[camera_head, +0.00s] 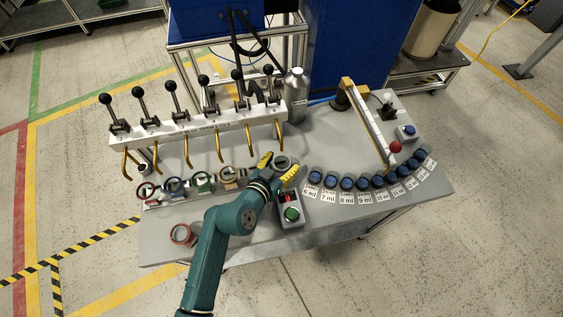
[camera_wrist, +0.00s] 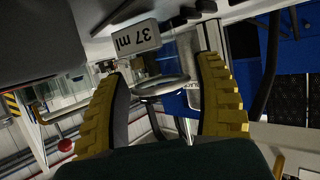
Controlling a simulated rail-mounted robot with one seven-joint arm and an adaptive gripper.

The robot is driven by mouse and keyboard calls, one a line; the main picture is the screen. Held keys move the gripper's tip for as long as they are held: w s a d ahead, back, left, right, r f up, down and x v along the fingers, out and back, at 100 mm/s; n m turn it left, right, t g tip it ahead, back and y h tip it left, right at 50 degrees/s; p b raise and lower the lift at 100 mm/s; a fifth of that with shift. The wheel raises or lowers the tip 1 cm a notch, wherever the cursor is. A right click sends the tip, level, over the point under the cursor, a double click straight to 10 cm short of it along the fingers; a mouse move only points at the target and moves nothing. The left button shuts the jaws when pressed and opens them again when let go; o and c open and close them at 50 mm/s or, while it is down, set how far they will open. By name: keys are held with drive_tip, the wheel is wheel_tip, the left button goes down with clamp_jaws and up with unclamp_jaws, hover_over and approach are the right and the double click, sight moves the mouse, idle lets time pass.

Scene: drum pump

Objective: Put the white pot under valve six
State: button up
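The pot I take to be the white pot (camera_head: 282,161) stands at the right end of the pot row, its rim pale grey. In the wrist view its round rim (camera_wrist: 163,86) lies between my yellow fingers, with gaps visible on both sides. My gripper (camera_head: 279,164) is open at this pot; I cannot tell whether a finger touches it. The white valve bar (camera_head: 200,134) behind carries a row of black-knobbed levers and brass spouts. The rightmost lever (camera_head: 268,70) appears to be valve six; its number is too small to read.
Red, blue (camera_head: 174,186), green (camera_head: 204,182) and tan (camera_head: 229,177) pots stand to the left. Another reddish pot (camera_head: 181,234) is near the front edge. A display box with a green button (camera_head: 292,214) is close in front of my gripper. Blue knobs (camera_head: 347,184) curve rightward. A metal bottle (camera_head: 296,97) stands behind.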

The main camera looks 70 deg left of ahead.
drive_tip(key=shift+r, duration=0.1)
drive_tip(key=shift+s+d+r, duration=0.1)
drive_tip(key=shift+s+r, duration=0.05)
drive_tip(key=p+v, duration=0.1)
drive_tip(key=v, duration=1.1)
drive_tip(key=w+d+r+m+t+h, duration=0.2)
drive_tip(key=w+d+r+m+t, duration=0.2)
drive_tip(key=w+d+r, duration=0.5)
drive_tip(key=w+d+r+m+t+h, duration=0.25)
drive_tip(key=w+d+r, duration=0.25)
drive_tip(key=w+r, duration=0.65)
drive_tip(key=d+r+m+t+h, duration=0.2)
drive_tip(key=d+r+t+h, duration=0.3)
drive_tip(key=d+r, duration=1.5)
drive_tip(key=shift+s+d+r+t, duration=0.25)
drive_tip(key=shift+s+d+t, duration=0.1)
drive_tip(key=shift+d+t, duration=0.15)
drive_tip(key=shift+m, duration=0.25)
